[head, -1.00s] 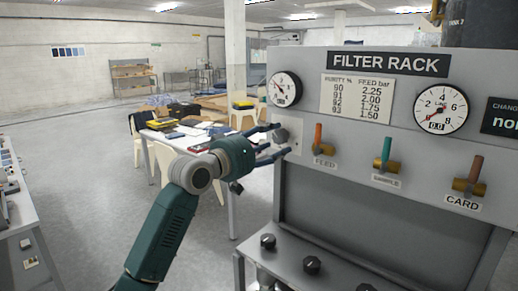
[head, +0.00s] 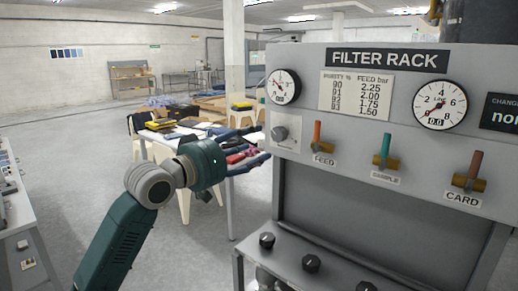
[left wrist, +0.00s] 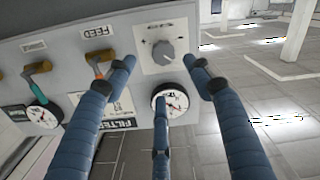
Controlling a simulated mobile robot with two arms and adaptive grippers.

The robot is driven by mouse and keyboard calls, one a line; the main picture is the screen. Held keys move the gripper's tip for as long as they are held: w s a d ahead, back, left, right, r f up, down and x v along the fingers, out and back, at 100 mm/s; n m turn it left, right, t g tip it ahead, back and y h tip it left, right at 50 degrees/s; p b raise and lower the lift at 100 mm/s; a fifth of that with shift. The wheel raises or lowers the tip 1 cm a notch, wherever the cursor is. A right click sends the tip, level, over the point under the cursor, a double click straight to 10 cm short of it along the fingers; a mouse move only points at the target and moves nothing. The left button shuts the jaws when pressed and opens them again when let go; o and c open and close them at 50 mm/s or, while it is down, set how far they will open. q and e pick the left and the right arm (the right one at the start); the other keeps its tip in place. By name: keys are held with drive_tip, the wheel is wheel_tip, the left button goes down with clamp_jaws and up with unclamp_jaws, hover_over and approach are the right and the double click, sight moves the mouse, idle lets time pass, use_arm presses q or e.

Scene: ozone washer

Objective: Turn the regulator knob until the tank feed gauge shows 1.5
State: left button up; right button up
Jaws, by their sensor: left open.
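The regulator knob (head: 280,133) is a grey round knob on a light plate at the left end of the filter rack panel. It also shows in the left wrist view (left wrist: 163,52). The gauge above it (head: 283,86) has a white dial and a small readout too blurred to read; it carries no legible feed label. It shows in the left wrist view too (left wrist: 172,103). My left gripper (head: 262,148) is open and empty, its blue fingers just left of and below the knob, pointing at the panel, apart from the knob. My right gripper is not in view.
FEED (head: 319,138), SAMPLE (head: 385,152) and CARD (head: 472,172) levers stick out right of the knob. A larger gauge (head: 440,105) reads 0.0. The chart (head: 356,95) pairs purity with feed bar, 93 with 1.50. A cluttered table (head: 180,135) stands behind my left arm.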

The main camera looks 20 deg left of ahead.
sight(276, 137)
use_arm(q)
drive_tip(key=w+d+m+p, duration=0.1)
drive_tip(key=w, duration=0.2)
drive_tip(key=w+d+p, duration=0.1)
drive_tip(key=w, duration=0.2)
drive_tip(key=w+d+m+p, duration=0.1)
drive_tip(key=w, duration=0.2)
drive_tip(key=shift+r+m, duration=0.1)
drive_tip(key=shift+m, duration=0.2)
drive_tip(key=shift+p+x, duration=0.45)
drive_tip(key=shift+x, duration=0.3)
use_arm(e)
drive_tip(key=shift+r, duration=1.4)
use_arm(q)
drive_tip(key=shift+a, duration=0.1)
drive_tip(key=shift+c, duration=0.6)
drive_tip(key=shift+f, duration=0.2)
drive_tip(key=c, duration=1)
drive_tip(key=shift+m, duration=0.3)
drive_tip(key=shift+c, duration=0.2)
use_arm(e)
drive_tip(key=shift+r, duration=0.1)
